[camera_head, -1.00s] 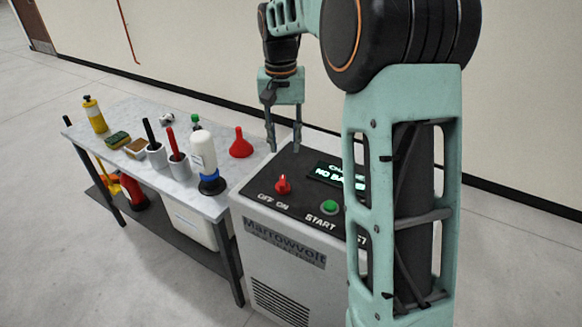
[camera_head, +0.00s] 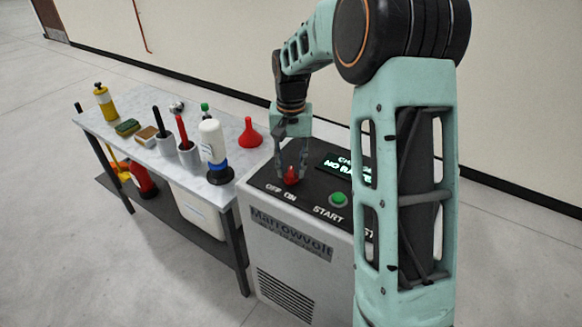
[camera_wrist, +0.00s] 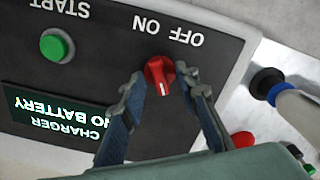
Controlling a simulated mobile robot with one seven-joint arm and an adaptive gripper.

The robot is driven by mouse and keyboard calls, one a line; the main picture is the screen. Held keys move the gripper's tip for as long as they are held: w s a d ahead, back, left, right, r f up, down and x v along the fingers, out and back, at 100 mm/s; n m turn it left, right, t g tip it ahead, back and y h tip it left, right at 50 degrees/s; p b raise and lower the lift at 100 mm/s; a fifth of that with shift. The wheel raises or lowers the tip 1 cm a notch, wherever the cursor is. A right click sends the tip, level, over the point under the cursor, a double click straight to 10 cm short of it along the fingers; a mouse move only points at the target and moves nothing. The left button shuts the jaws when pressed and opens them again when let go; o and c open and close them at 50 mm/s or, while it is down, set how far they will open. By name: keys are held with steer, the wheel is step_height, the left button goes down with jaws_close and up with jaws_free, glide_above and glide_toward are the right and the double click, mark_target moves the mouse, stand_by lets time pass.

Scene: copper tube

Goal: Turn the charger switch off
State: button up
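The red charger switch (camera_head: 291,177) is a knob on the dark top panel of the grey charger (camera_head: 290,237), behind the printed words OFF and ON. It also shows in the wrist view (camera_wrist: 159,71), with a white mark on the side away from the words. My gripper (camera_head: 292,170) points down over the knob. In the wrist view my gripper (camera_wrist: 168,88) is open, with one fingertip on each side of the knob. Gaps seem to remain between the fingertips and the knob; I cannot tell whether either touches.
A green START button (camera_head: 338,199) and a lit display (camera_head: 345,165) reading NO BATTERY share the panel. The table (camera_head: 110,127) at left holds a white bottle (camera_head: 212,140), a red funnel (camera_head: 249,132), cups with handles and sponges. The floor at left is clear.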

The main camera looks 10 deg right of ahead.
steer(key=shift+c, duration=0.3)
jaws_close()
steer(key=n+p, duration=0.2)
steer(key=n, duration=0.3)
steer(key=shift+r+n, duration=0.1)
steer(key=shift+n, duration=0.3)
steer(key=n+p, duration=0.2)
steer(key=n, duration=0.4)
steer(key=shift+w, duration=0.1)
stand_by(0.4)
steer(key=shift+o, duration=0.3)
jaws_free()
